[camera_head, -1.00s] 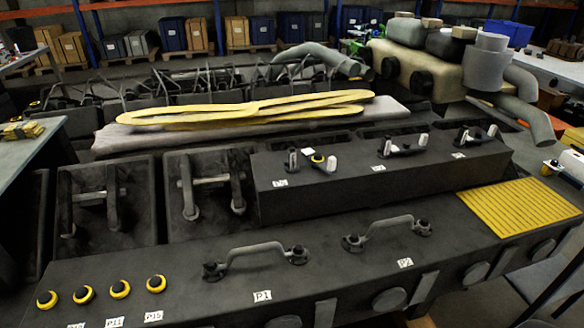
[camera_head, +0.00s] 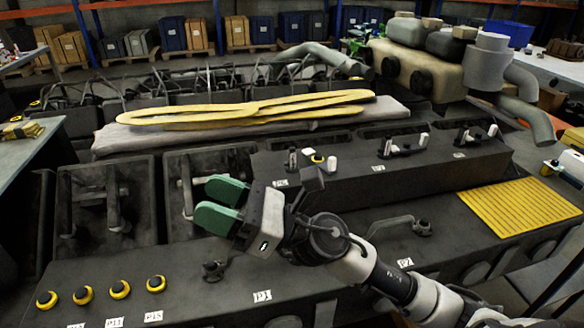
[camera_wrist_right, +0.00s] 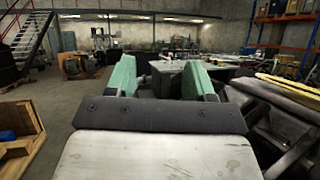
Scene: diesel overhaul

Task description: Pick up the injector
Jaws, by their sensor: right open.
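My right gripper (camera_head: 214,203) reaches in from the lower right of the head view, its green fingers apart and empty above the dark engine (camera_head: 110,265). Its fingers also show in the right wrist view (camera_wrist_right: 160,78), with nothing between them. No part is clearly recognisable as the injector. Candidates are the small grey and white fittings on the raised block: a left one with a yellow ring (camera_head: 318,157), a middle one (camera_head: 401,148) and a right one (camera_head: 477,135). The gripper is left of and nearer than these, touching none. My left gripper is out of view.
Several yellow-ringed black caps (camera_head: 120,289) line the engine's front left. A yellow ribbed pad (camera_head: 525,205) lies at the right. Long yellow gaskets (camera_head: 250,112) lie on a grey sheet behind. My right arm covers part of the grey handles in front.

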